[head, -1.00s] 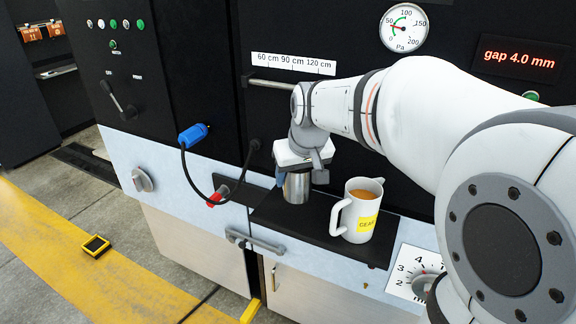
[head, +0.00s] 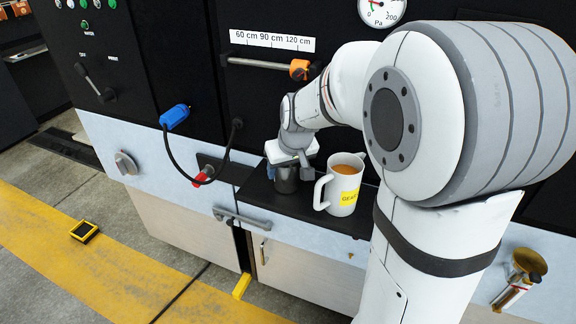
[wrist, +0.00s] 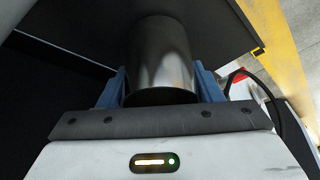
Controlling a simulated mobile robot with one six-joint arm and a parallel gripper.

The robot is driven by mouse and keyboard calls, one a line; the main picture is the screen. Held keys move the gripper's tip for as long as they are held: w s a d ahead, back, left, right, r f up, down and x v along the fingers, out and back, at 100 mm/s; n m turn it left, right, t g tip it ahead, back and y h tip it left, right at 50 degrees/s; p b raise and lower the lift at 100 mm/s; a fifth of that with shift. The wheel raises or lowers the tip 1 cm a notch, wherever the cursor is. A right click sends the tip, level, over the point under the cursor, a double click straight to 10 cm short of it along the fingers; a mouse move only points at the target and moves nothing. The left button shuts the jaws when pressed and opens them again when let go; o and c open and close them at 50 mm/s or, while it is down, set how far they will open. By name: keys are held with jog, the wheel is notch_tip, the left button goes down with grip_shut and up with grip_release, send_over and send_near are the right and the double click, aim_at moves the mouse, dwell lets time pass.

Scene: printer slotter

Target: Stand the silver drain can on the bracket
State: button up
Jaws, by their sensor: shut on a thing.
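The silver drain can (head: 286,181) is in my gripper (head: 288,168), over the black shelf (head: 262,194) on the machine front. I cannot tell whether its base touches the shelf. In the wrist view, the can (wrist: 162,60) fills the space between two blue fingers, which press on its sides. No bracket is clearly identifiable.
A white jug (head: 343,185) of amber liquid stands just right of the can. A blue plug (head: 174,116) on a black cable hangs to the left. A handle bar (head: 250,218) juts out below the shelf. A brass cup with a tube (head: 522,272) is at lower right.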

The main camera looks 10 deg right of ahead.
jog(key=shift+f, duration=0.15)
jog(key=o, duration=1)
